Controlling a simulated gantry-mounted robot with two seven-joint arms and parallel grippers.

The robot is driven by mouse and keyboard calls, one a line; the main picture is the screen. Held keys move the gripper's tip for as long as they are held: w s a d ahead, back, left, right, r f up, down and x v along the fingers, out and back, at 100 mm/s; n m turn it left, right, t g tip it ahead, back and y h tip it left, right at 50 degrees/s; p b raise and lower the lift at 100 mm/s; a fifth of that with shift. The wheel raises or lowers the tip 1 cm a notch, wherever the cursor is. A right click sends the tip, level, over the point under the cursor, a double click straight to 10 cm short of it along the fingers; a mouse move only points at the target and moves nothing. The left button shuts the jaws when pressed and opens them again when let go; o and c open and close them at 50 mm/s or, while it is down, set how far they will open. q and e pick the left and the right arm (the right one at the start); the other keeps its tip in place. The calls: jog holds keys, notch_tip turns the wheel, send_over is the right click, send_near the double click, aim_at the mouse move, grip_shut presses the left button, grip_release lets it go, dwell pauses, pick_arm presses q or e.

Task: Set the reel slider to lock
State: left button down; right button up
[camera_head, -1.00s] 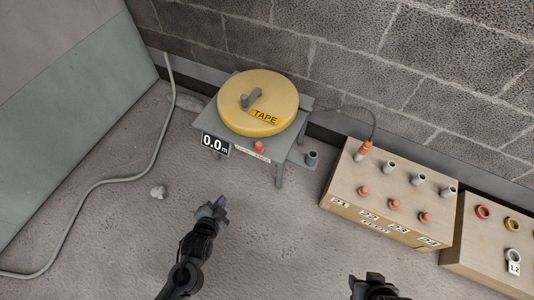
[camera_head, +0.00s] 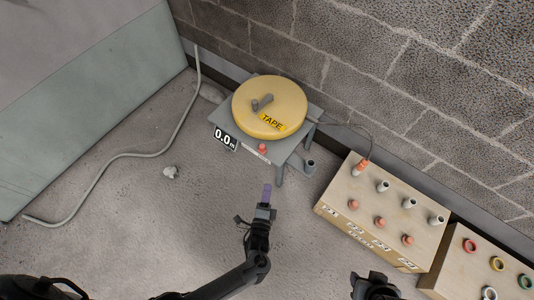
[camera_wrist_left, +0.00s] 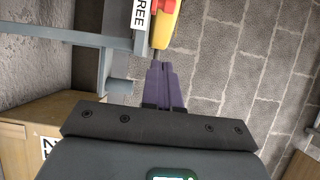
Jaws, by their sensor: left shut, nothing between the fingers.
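The tape reel (camera_head: 270,106) is a yellow drum with a grey crank on a grey stand (camera_head: 290,149). The red slider knob (camera_head: 262,148) sits on the stand's front edge, above a small white label strip. In the left wrist view the red knob (camera_wrist_left: 158,5) shows at the top edge beside a label reading FREE (camera_wrist_left: 139,14); the slider's exact setting cannot be told. My left gripper (camera_head: 267,188), with purple fingers, is shut and empty, in front of and apart from the knob. My right gripper (camera_head: 372,283) is at the bottom edge; its fingers are unclear.
A display (camera_head: 225,139) reads 0.0 m. A wooden box (camera_head: 335,199) with several pipe stubs and red knobs stands right, with an orange plug (camera_head: 362,166) on a cable. Another box (camera_head: 453,265) holds coloured rings. A pale hose (camera_head: 150,155) lies left.

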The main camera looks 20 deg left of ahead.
pick_arm(q)
jog(key=b, duration=0.5)
send_near(265, 157)
jog(key=shift+w+d+r, duration=0.9)
jog(key=shift+w+r, duration=0.6)
jog(key=shift+w, duration=1.25)
jog(key=w+a, duration=0.1)
jog(key=a+b, duration=0.1)
jog(key=shift+w+a+r, duration=0.1)
jog(key=shift+w+a, duration=0.15)
jog(key=shift+w, duration=0.15)
jog(key=shift+w+a+b, duration=0.2)
jog(key=shift+a+b, duration=0.15)
jog(key=shift+a, duration=0.15)
jog(key=shift+w+r, duration=0.1)
